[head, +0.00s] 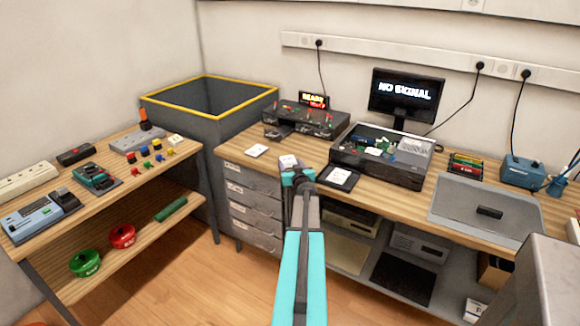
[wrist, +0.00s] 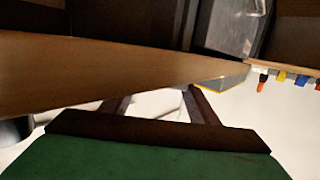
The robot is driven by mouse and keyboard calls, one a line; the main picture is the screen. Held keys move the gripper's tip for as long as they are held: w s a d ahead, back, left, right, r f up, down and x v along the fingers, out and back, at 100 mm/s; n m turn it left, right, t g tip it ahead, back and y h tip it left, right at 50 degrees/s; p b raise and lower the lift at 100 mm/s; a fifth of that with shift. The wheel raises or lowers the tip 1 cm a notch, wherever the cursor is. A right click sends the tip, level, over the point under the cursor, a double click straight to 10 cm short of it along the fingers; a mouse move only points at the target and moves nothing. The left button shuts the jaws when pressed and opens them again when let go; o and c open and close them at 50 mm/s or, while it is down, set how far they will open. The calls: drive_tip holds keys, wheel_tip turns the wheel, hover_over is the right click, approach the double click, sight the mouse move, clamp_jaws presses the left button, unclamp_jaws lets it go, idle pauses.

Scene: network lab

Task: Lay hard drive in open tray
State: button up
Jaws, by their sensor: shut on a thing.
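My gripper (head: 292,176) is at the desk's front edge, left of the middle. It is shut on a small pale block with a label, which looks like the hard drive (head: 288,161). My arm hides part of it. A black unit with a lit READY sign (head: 305,117) stands at the back left of the desk. A dark open tray (head: 277,132) juts from its front, beyond and slightly left of my gripper.
A white card (head: 256,150) lies left of my gripper and a black pad with a white sheet (head: 340,177) lies right. An open-topped chassis (head: 378,167) stands beyond the pad. A grey mat (head: 460,215) lies further right. A tall yellow-rimmed bin (head: 185,125) stands left of the desk.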

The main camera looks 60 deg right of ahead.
drive_tip(key=o, duration=1.2)
drive_tip(key=shift+f, duration=0.1)
drive_tip(key=shift+c, duration=0.2)
drive_tip(key=v, duration=1.2)
